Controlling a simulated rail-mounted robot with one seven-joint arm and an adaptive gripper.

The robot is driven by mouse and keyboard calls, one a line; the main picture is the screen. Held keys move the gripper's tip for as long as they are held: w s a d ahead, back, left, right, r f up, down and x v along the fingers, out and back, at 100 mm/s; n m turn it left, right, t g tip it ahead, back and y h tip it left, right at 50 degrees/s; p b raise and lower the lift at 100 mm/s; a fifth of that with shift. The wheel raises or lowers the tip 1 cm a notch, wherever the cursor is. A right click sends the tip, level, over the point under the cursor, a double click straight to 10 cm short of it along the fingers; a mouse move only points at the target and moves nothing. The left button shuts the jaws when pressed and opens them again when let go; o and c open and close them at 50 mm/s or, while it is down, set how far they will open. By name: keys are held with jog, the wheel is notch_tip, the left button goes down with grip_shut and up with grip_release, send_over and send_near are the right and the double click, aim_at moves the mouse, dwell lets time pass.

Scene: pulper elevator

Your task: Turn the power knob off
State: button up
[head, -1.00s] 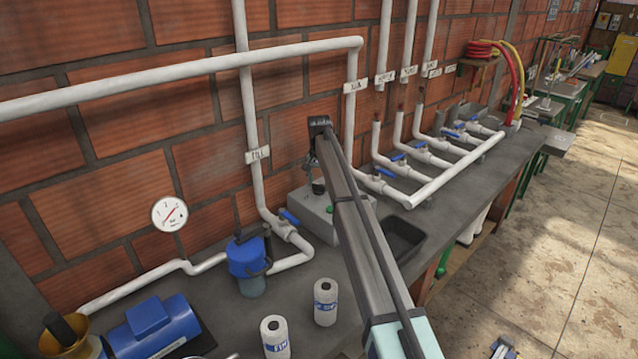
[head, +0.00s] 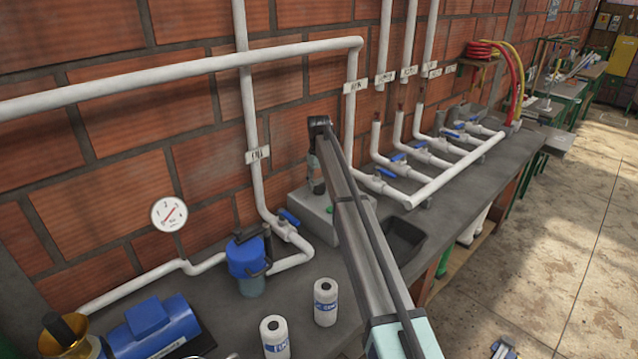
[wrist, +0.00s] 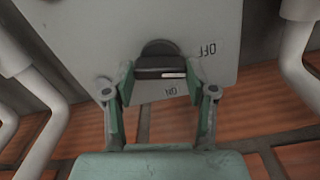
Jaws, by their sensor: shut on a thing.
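The dark round power knob (wrist: 158,66) sits on a light grey panel, with a raised bar across it and a white mark towards the bar's right. In the wrist view the "OFF" label (wrist: 208,49) is upside down at the knob's right, and the "ON" label (wrist: 171,91) is below it. My gripper (wrist: 160,80) has its green-grey fingers at either side of the knob, shut on it. In the head view the grey control box (head: 312,208) stands on the counter by the wall; the knob and fingertips cannot be made out behind my arm.
White pipes with blue-handled valves (head: 289,217) flank the box. A blue-topped filter (head: 247,258), two white bottles (head: 325,302) and a blue motor (head: 150,325) stand on the counter to the left. A dark sink (head: 405,238) lies to the right.

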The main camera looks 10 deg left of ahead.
aim_at(319, 184)
jog(key=shift+f+n, duration=0.15)
jog(key=shift+n, duration=1.15)
jog(key=shift+s, duration=0.1)
jog(key=o, duration=1.2)
jog(key=shift+c, duration=0.2)
jog(key=shift+r, duration=0.7)
notch_tip(319, 184, up, 11)
jog(key=shift+f, duration=0.15)
